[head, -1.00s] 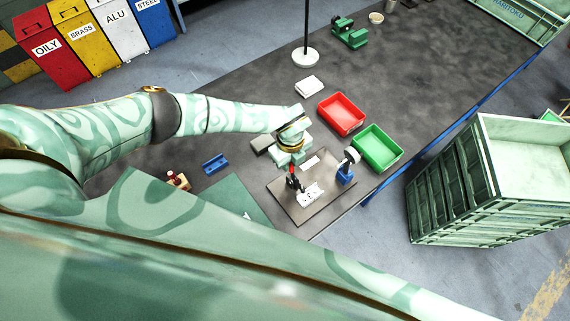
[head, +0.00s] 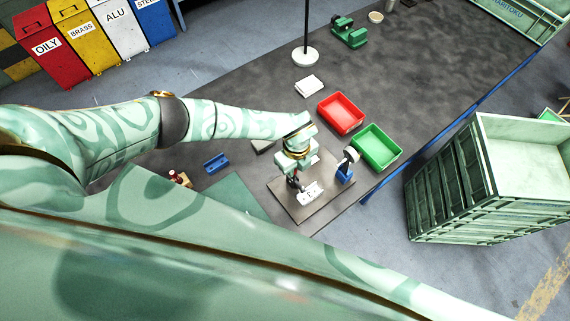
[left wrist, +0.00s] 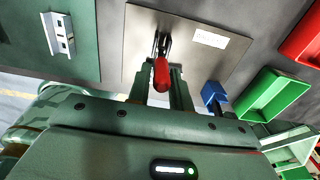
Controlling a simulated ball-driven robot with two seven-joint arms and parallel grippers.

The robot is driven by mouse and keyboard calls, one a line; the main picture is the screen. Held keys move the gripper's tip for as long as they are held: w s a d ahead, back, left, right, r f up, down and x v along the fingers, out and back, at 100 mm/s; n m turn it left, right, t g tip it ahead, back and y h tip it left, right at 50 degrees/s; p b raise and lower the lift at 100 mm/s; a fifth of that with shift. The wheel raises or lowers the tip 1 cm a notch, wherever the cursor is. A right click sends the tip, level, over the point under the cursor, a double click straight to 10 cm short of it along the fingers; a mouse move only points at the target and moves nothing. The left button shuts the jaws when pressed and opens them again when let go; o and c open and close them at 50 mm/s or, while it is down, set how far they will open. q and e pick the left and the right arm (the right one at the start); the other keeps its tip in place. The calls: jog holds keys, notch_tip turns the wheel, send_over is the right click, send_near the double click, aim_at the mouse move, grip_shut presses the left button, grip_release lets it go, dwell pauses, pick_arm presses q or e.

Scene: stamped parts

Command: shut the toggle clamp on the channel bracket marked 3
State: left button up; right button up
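The channel bracket marked 3 (head: 311,191) is a white piece on the brown fixture plate (head: 307,225). The toggle clamp stands beside it; its red handle (left wrist: 161,74) shows in the left wrist view, with dark metal linkage beyond it. In the head view my left gripper (head: 295,180) is over the clamp and mostly hides it. In the left wrist view its two fingers (left wrist: 160,90) stand apart on either side of the red handle, with gaps showing, so it is open. My right gripper is not in view.
A blue stand with a round head (head: 346,172) stands at the plate's right edge. Red (head: 341,113) and green (head: 377,146) trays lie beyond. A green mat (head: 236,199) with a metal channel (left wrist: 58,34) is to the left. A blue block (head: 216,163) lies behind the mat.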

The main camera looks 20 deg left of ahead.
pick_arm(q)
jog(key=shift+o, duration=0.6)
jog(key=shift+d, duration=0.15)
jog(key=shift+r, duration=0.1)
jog(key=shift+r+p, duration=0.25)
jog(key=shift+p, duration=0.05)
notch_tip(320, 180, up, 8)
jog(key=p, duration=0.7)
jog(key=shift+f+p, duration=0.2)
jog(key=shift+p, duration=0.15)
jog(key=shift+f, duration=0.1)
